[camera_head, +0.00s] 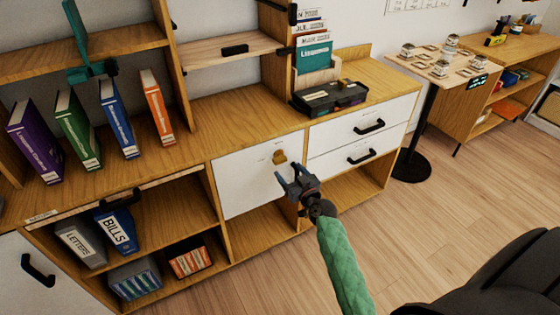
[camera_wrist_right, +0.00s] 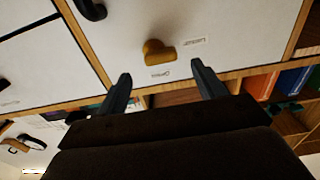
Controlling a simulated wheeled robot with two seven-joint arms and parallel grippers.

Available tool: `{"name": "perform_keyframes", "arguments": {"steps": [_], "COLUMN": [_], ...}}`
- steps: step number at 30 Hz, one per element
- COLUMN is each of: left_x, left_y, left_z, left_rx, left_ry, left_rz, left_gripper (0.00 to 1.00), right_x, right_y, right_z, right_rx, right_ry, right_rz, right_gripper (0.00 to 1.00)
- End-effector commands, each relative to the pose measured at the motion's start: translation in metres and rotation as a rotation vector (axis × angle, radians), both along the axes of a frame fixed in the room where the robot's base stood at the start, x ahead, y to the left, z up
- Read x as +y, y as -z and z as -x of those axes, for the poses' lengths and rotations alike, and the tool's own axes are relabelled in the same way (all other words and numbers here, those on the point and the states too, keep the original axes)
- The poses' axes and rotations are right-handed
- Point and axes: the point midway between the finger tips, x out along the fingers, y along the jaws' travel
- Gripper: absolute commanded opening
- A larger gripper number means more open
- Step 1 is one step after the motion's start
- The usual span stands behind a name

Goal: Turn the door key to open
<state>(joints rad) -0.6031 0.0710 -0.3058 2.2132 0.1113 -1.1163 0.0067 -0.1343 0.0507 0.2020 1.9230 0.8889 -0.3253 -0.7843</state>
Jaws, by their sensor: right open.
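A brass key (camera_head: 280,157) sticks out from the white cabinet door (camera_head: 240,184) in the low cupboard. In the right wrist view the key (camera_wrist_right: 158,52) shows as a rounded brass grip between two small printed labels, and the door (camera_wrist_right: 225,20) lies flat in its frame. My right gripper (camera_head: 290,181) is open and empty, just below and in front of the key. In the right wrist view its two dark fingers (camera_wrist_right: 161,71) are apart, and the key appears beyond them, not between them.
White drawers (camera_head: 362,132) with black handles are right of the door. A black case (camera_head: 328,97) stands on the top above them. Shelves with books and binders (camera_head: 115,230) are at left. A round-based table (camera_head: 411,166) and open wooden floor lie to the right.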

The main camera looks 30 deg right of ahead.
Motion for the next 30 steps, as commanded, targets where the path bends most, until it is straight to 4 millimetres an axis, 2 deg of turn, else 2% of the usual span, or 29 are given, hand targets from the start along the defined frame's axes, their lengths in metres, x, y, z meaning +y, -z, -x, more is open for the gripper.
{"name": "perform_keyframes", "arguments": {"steps": [15,21,30], "left_x": [0.003,0.004,0.004], "left_y": [-0.038,-0.045,-0.046], "left_z": [0.005,0.006,0.008], "left_rx": [0.03,0.036,0.039], "left_ry": [0.012,0.015,0.016], "left_rz": [-0.008,-0.01,-0.01], "left_gripper": [0.36,0.36,0.36], "right_x": [0.004,0.005,0.005], "right_y": [-0.001,-0.001,0.0], "right_z": [-0.062,-0.074,-0.075], "right_rx": [0.001,0.001,0.002], "right_ry": [-0.001,-0.002,-0.002], "right_rz": [-0.002,-0.001,0.0], "right_gripper": [0.69,0.69,0.69]}}
